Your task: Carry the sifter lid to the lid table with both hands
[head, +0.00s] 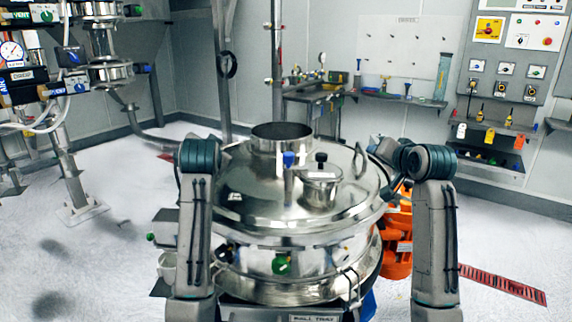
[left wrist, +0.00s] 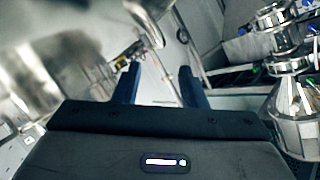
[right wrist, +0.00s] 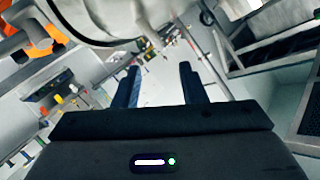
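The round steel sifter lid (head: 250,205) sits level on the sifter body (head: 245,290) in the middle of the head view. It carries a wide open spout, a small capped port and a loop handle (head: 360,160) at its right. My arms stand on either side of it, and their grippers are hidden in the head view. In the left wrist view my left gripper (left wrist: 160,68) has its fingers apart with nothing between them. In the right wrist view my right gripper (right wrist: 160,67) is likewise open and empty. Blurred steel shows close above both. I cannot pick out the lid table.
An orange object (head: 398,250) stands at the sifter's right, partly hidden by my arm. A workbench (head: 310,95) is at the back wall. Steel pipework (head: 65,150) stands at the left, and a control panel (head: 505,70) hangs at the right. The floor at left is open.

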